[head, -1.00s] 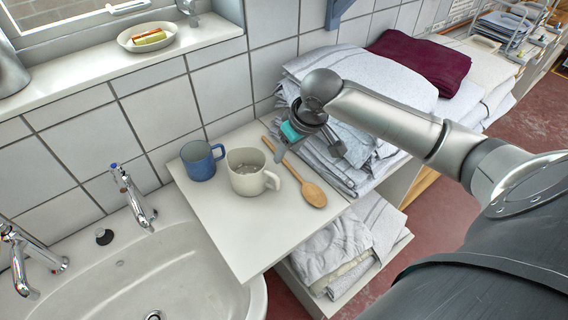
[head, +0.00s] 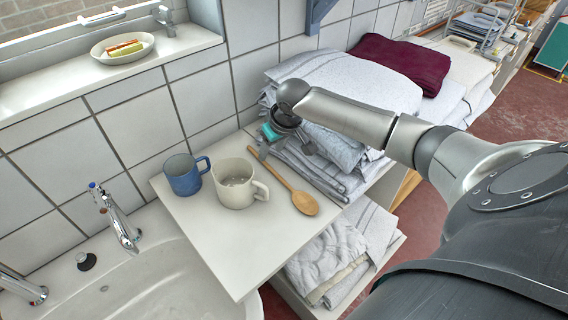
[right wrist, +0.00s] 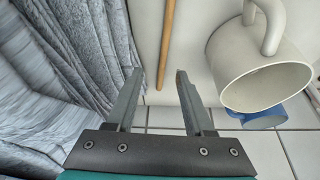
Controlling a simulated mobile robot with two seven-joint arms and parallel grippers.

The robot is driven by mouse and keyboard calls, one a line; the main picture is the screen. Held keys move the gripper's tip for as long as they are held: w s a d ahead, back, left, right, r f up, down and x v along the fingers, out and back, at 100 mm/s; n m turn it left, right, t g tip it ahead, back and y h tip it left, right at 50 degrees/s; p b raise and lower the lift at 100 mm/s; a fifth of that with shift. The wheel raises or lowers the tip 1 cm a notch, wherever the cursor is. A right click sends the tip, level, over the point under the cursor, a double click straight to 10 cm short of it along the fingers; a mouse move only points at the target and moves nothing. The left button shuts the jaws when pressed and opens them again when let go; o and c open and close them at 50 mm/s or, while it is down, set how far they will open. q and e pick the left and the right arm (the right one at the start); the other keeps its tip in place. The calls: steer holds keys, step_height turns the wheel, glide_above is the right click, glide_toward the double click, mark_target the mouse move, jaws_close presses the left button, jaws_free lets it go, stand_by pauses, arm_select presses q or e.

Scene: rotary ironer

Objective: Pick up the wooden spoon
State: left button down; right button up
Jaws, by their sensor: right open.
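The wooden spoon (head: 290,189) lies on the white board beside the sink, its bowl toward the front and its handle running back toward the wall. Its handle (right wrist: 166,40) also shows in the right wrist view, just beyond and between the fingertips. My right gripper (head: 285,152) is above the handle end, beside the folded cloths. In the right wrist view the right gripper (right wrist: 159,75) is open, with two separate fingers and nothing between them. My left gripper is not in view.
A cream mug (head: 237,185) stands close to the left of the spoon, with a blue mug (head: 184,176) beside it. Stacked grey cloths (head: 345,90) rise right of the spoon. The white board (head: 225,240) is clear at its front. The sink (head: 165,285) is at left.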

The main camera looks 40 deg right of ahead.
mark_target(267, 163)
steer(key=shift+a+b+x, duration=0.15)
steer(key=shift+b+x, duration=0.2)
steer(key=shift+x, duration=0.95)
steer(key=shift+a+b+x, duration=0.1)
steer(key=shift+b+x, duration=0.2)
steer(key=shift+x, duration=0.95)
steer(key=shift+c, duration=0.4)
jaws_close()
